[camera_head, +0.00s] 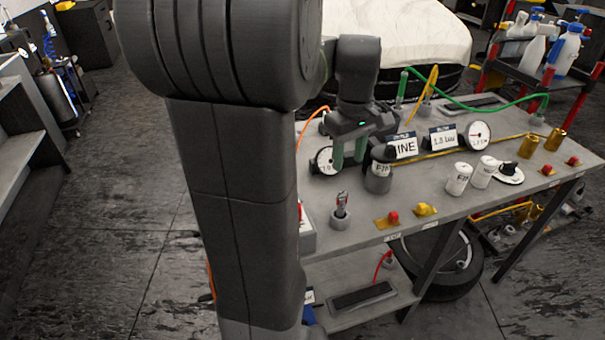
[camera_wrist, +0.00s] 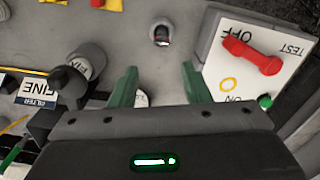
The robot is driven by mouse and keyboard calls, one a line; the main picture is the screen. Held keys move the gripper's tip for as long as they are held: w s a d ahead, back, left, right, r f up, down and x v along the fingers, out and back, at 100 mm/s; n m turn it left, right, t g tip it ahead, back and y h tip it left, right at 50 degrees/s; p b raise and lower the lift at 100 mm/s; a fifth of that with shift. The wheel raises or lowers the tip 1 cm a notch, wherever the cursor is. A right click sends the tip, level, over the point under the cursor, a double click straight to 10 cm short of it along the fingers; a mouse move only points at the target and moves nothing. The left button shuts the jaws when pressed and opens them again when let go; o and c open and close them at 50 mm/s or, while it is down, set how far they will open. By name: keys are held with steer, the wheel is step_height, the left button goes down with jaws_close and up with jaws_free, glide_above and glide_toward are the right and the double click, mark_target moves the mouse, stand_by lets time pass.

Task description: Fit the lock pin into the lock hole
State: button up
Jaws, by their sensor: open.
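My gripper (camera_head: 349,152) is open and empty above the left part of the table. Its two green fingers show apart in the wrist view (camera_wrist: 160,82). A small upright pin with red and silver parts, probably the lock pin (camera_head: 341,200), stands in a round grey holder on the table, nearer the front edge than my gripper. It also shows beyond the fingertips in the wrist view (camera_wrist: 161,38). A white switch panel (camera_wrist: 213,72) lies right of the fingers there, with a red lever (camera_wrist: 252,55). A yellow ring (camera_wrist: 229,84) on it may mark the lock hole; I cannot tell its depth.
Labelled cards (camera_head: 443,137), gauges (camera_head: 478,133), white cups (camera_head: 458,178) and brass cylinders (camera_head: 528,146) occupy the right side.

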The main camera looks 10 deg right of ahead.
mark_target(344, 192)
steer(key=f, duration=0.8)
steer(key=shift+w+d, duration=0.1)
steer(key=shift+w, duration=0.1)
steer(key=shift+s+a+f, duration=0.1)
steer(key=shift+f, duration=1.3)
steer(key=shift+s+a+f, duration=0.1)
steer(key=shift+f, duration=1.3)
jaws_close()
